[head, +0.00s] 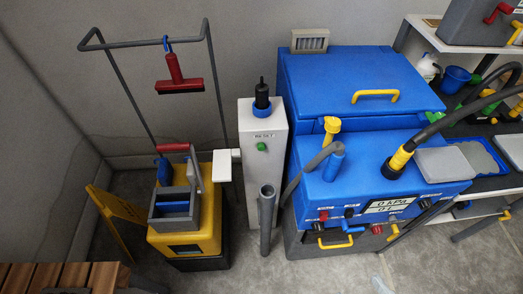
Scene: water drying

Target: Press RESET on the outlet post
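The outlet post (252,185) is a narrow pale grey column standing between the yellow unit and the blue machine. Its sloped upper face carries a RESET label (263,135), with a small round green button (262,146) just below it. A black plug with a blue collar (262,98) stands upright on top of the post. The button and its label are unobstructed in the head view. My gripper is not in this view.
A blue machine (350,70) with hoses and a kPa display stands right of the post. A grey upright tube (267,215) stands in front of the post. A yellow unit (205,240) with a grey caddy is at left. Grey carpet (320,275) is open in front.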

